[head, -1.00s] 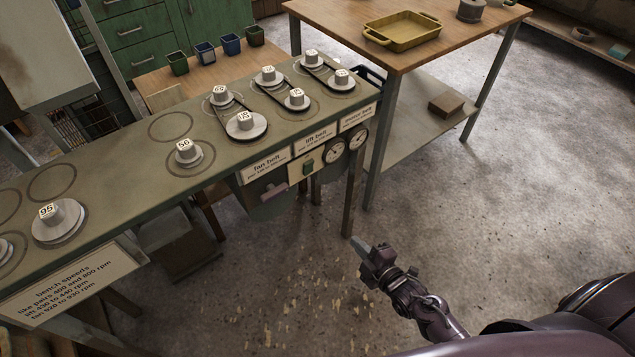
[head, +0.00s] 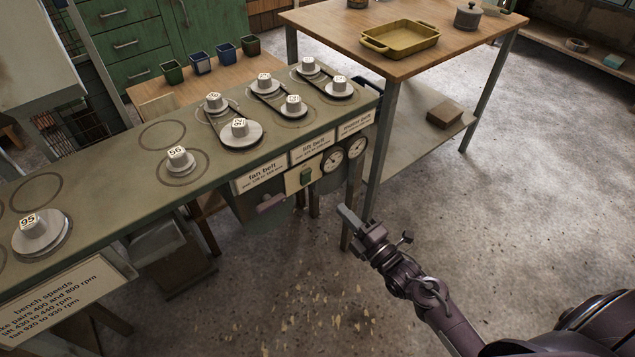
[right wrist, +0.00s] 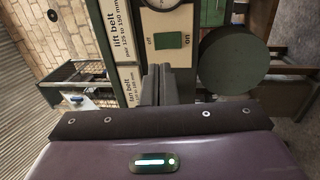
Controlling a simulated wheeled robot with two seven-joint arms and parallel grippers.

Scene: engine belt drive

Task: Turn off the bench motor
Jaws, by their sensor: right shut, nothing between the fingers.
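The green motor switch (head: 305,177) sits on a cream plate on the bench's front, between the fan belt label and two round dials. In the right wrist view the switch (right wrist: 170,40) is a green rocker with small lettering on both sides; which side is pressed in I cannot tell. The bench motor (head: 268,217), a dark green cylinder, hangs under the bench top. It also shows in the right wrist view (right wrist: 234,60). My right gripper (head: 345,214) is shut and empty, in front of the bench and apart from the switch. My left gripper is not in view.
The green bench (head: 107,180) carries several pulleys, some joined by belts. A pinkish handle (head: 271,204) sticks out near the motor. A wooden table (head: 340,35) with a yellow tray (head: 400,38) stands behind. Open floor lies to the right.

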